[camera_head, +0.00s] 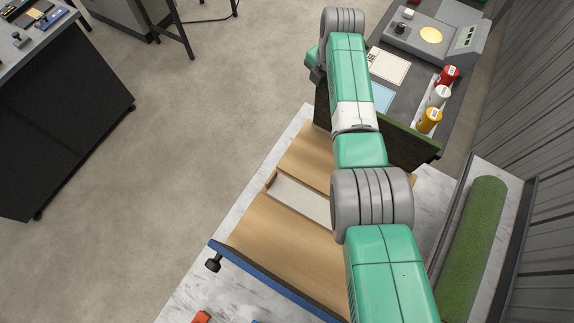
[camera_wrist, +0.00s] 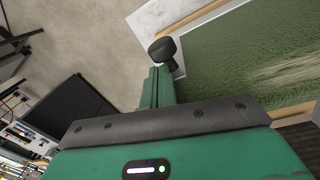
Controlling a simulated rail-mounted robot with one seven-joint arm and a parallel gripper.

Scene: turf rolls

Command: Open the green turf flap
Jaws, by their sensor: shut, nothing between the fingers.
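The green turf flap (camera_head: 412,137) stands raised on edge behind my arm in the head view, its thin green edge showing and much of it hidden. In the wrist view, a green turf surface (camera_wrist: 245,65) fills the right side. A black knob (camera_wrist: 162,50) sits at its left edge. My gripper (camera_wrist: 160,76) is shut and empty, with its fingertips right beside the knob. I cannot tell whether they touch it. The head view does not show the fingertips clearly.
A wooden board (camera_head: 275,237) with a pale recess (camera_head: 300,200) lies below the flap. A blue-edged panel (camera_head: 275,283) with a black knob (camera_head: 213,264) is at its front. A green turf roll (camera_head: 475,250) lies in a tray at right. Red, white and yellow containers (camera_head: 438,97) stand behind the flap.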

